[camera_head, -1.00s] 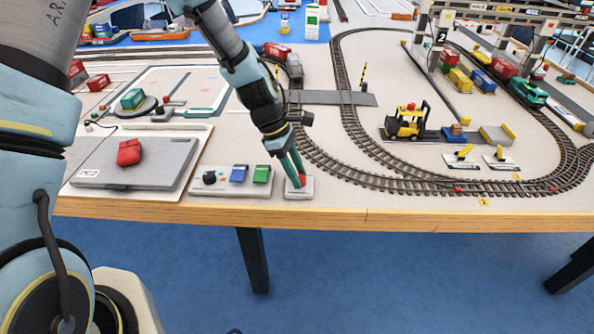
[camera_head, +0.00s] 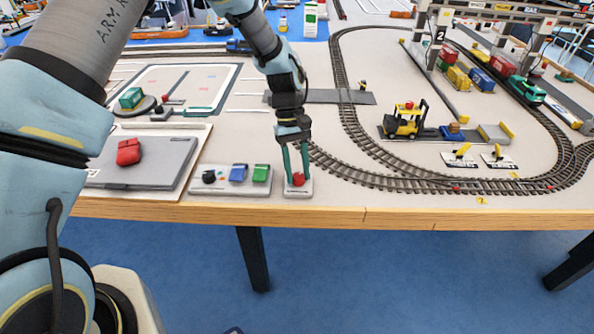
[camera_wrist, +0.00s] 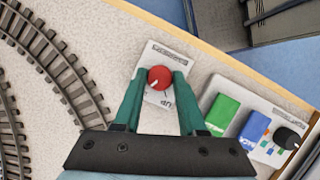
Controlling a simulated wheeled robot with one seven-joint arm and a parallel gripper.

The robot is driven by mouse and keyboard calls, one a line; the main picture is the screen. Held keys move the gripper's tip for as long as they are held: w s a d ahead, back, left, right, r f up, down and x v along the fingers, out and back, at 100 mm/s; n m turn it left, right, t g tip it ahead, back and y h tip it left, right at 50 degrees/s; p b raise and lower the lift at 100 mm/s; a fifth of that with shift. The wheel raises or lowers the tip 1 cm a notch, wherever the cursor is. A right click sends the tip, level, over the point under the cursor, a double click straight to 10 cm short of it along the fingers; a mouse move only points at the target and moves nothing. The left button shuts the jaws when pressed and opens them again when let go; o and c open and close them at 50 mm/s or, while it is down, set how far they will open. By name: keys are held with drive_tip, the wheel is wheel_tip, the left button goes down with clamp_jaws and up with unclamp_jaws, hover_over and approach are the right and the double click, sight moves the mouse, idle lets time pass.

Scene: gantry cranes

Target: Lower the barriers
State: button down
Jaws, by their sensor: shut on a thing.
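A red knob (camera_head: 298,179) stands on a small pale control box (camera_head: 291,193) near the table's front edge. My gripper (camera_wrist: 159,80) is shut on the knob, with one green finger on each side. In the wrist view the red knob (camera_wrist: 159,75) has a white pointer mark toward the lower left, and "UP" is printed on the plate beside it. A barrier (camera_head: 362,84) beside the grey crossing shows as a short yellow and black piece, without a tall upright pole. My arm covers the left side of the crossing, so any barrier there is hidden.
A panel (camera_head: 230,180) with a black knob and blue and green switches is just left of the control box. A grey pad (camera_head: 150,165) with a red button lies further left.

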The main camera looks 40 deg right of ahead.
drive_tip(key=shift+d+m+t+y, duration=0.1)
drive_tip(key=shift+m+t+y, duration=0.45)
drive_tip(key=shift+m, duration=1.35)
drive_tip(key=shift+c, duration=2.3)
unclamp_jaws()
drive_tip(key=b+v, duration=0.3)
drive_tip(key=v, duration=0.7)
drive_tip(key=shift+d+r, duration=0.3)
drive_tip(key=shift+w, duration=0.15)
